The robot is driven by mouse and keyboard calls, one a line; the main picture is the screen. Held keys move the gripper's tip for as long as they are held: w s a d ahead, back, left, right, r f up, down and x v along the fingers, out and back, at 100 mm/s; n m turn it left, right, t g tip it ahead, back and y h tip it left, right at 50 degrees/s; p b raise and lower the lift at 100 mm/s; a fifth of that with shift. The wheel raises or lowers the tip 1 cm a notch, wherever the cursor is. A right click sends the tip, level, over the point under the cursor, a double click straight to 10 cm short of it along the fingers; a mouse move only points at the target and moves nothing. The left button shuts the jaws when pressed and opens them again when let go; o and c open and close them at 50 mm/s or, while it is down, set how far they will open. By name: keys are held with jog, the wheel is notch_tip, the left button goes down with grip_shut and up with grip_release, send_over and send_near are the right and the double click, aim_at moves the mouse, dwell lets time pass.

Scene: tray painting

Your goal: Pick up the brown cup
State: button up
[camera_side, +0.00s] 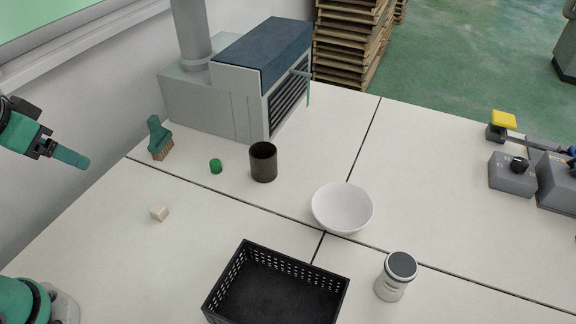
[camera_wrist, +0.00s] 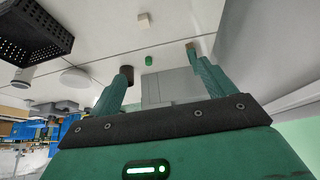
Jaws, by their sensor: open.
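The brown cup (camera_side: 263,163) stands upright on the white table, in front of the grey machine. In the wrist view the brown cup (camera_wrist: 127,72) shows small and dark beside the tip of the left finger, which hides part of it. My gripper (camera_side: 85,162) is at the left edge of the side view, raised and well apart from the cup. In the wrist view my gripper (camera_wrist: 155,75) has its two green fingers spread wide, with nothing held between them.
A green cylinder (camera_side: 215,166), a brush (camera_side: 159,138) and a pale cube (camera_side: 159,212) lie left of the cup. A white bowl (camera_side: 342,207) and a white jar with a dark lid (camera_side: 396,277) are to the right. A black basket (camera_side: 208,300) is in front. The grey machine (camera_side: 225,100) stands behind.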

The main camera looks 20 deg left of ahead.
jog(key=m+g, duration=0.1)
jog(key=g, duration=0.3)
send_over(262, 164)
jog(key=s+a, duration=0.3)
jog(key=a, duration=0.5)
notch_tip(262, 164, down, 6)
jog(key=w+d+f+m+g, duration=0.1)
jog(key=w+d+f, duration=0.2)
jog(key=f, duration=0.2)
jog(key=w+d+f+g, duration=0.1)
jog(key=w+d+f, duration=0.1)
jog(key=d+f, duration=0.25)
jog(key=shift+w+a+f, duration=0.1)
jog(key=shift+a+f, duration=0.05)
jog(key=shift+f, duration=1.25)
jog(key=shift+w+a+f, duration=0.1)
jog(key=shift+f, duration=1.3)
jog(key=shift+a+f, duration=0.15)
jog(key=shift+f, duration=1.25)
jog(key=c, duration=1.1)
